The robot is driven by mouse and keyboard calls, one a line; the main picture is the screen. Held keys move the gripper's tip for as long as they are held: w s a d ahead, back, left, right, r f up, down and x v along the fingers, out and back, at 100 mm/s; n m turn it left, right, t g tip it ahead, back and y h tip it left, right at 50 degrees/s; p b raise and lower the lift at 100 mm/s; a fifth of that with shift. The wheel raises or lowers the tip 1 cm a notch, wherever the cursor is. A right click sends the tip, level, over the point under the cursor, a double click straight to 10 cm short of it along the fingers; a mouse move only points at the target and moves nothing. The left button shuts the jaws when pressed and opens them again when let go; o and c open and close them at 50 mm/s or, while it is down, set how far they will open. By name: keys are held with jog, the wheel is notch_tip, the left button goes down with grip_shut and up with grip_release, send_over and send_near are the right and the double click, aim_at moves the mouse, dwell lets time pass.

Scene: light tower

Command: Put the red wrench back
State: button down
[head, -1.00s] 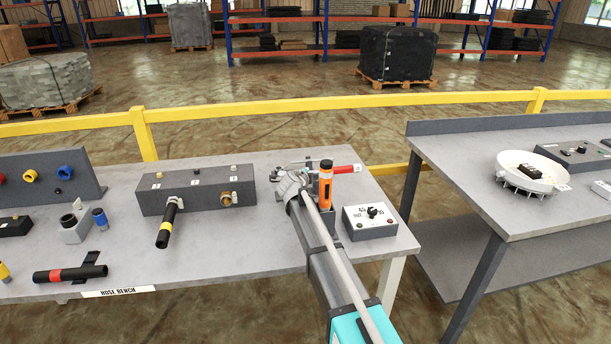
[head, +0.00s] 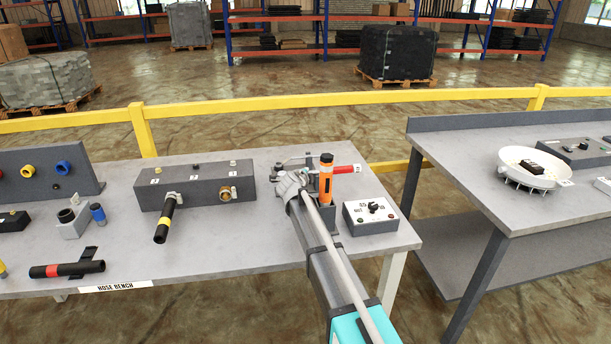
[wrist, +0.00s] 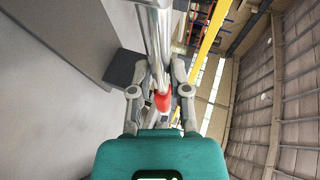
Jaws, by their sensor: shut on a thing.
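The red wrench (head: 347,169) shows in the head view as a red handle at the back right of the hose bench (head: 250,262), partly behind an upright orange-and-black tool (head: 326,180). My gripper (head: 288,172) is over the bench, left of that tool. In the wrist view, my gripper (wrist: 160,92) has its fingers closed around a red piece (wrist: 162,102) of the wrench, with a thick silver shaft running up from it. My own arm and the orange tool hide part of the wrench in the head view.
A grey box with a dial (head: 371,216) stands right of my gripper. A long grey block (head: 196,188) with a hose fitting is to the left. A yellow rail (head: 300,103) runs behind the bench. A second table (head: 480,185) stands right, across a gap.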

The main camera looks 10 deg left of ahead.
jog(key=shift+f+b, duration=0.4)
jog(key=shift+f, duration=0.1)
jog(key=c, duration=0.5)
grip_release()
jog(key=shift+r, duration=0.2)
notch_tip(320, 180, up, 9)
jog(key=p, duration=0.9)
jog(key=shift+f, duration=0.15)
dwell(0.5)
